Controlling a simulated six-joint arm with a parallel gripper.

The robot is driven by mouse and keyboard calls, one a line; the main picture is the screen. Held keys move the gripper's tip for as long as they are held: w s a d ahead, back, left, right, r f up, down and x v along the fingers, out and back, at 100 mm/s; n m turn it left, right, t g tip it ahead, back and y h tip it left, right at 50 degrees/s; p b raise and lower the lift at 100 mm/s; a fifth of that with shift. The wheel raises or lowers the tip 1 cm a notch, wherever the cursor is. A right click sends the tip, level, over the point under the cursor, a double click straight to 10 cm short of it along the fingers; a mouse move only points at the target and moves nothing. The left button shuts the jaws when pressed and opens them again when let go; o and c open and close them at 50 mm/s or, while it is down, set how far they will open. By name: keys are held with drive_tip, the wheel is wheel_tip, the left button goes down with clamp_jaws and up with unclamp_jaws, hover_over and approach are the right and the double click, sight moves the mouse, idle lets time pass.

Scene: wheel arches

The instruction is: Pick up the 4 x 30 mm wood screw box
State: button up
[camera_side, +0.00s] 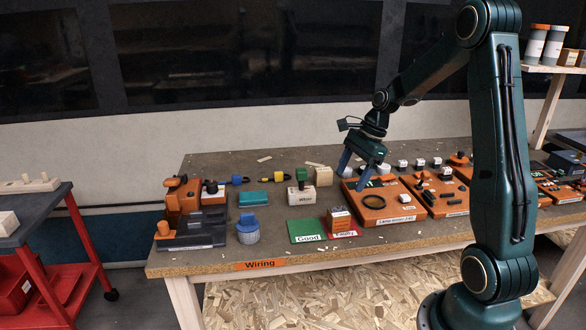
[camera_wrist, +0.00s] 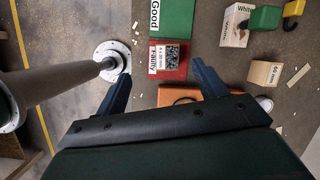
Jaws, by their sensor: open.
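The small box with a QR code and a label that seems to read 4 x 30 mm (camera_wrist: 172,56) sits on the red mat marked Faulty (camera_wrist: 153,70) in the wrist view. In the side view the box (camera_side: 339,217) stands on the red mat near the table's front edge, with an orange-brown side showing. My gripper (camera_side: 355,170) is open and empty, above the table and behind the box, over the left end of an orange board. In the wrist view my gripper's fingertips (camera_wrist: 160,73) are spread to either side of the box's line, apart from it.
A green mat marked Good (camera_side: 306,231) lies left of the red mat. The orange lamp-wiring board (camera_side: 390,217) is just to the right.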

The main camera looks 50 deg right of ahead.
sight(340, 211)
drive_tip(key=shift+w+d+f+m+y, duration=0.1)
drive_tip(key=shift+w+f+m, duration=0.3)
drive_tip(key=shift+f, duration=1.4)
drive_tip(key=shift+w+d+f+m+y, duration=0.1)
drive_tip(key=shift+w+f+m, duration=0.25)
drive_tip(key=shift+f, duration=1.5)
drive_tip(key=shift+w+d+f+m+y, duration=0.15)
drive_tip(key=shift+f+m, duration=0.4)
drive_tip(key=shift+f, duration=1.25)
drive_tip(key=shift+x, duration=2.6)
drive_tip(key=c, duration=1.2)
drive_tip(key=shift+r, duration=0.15)
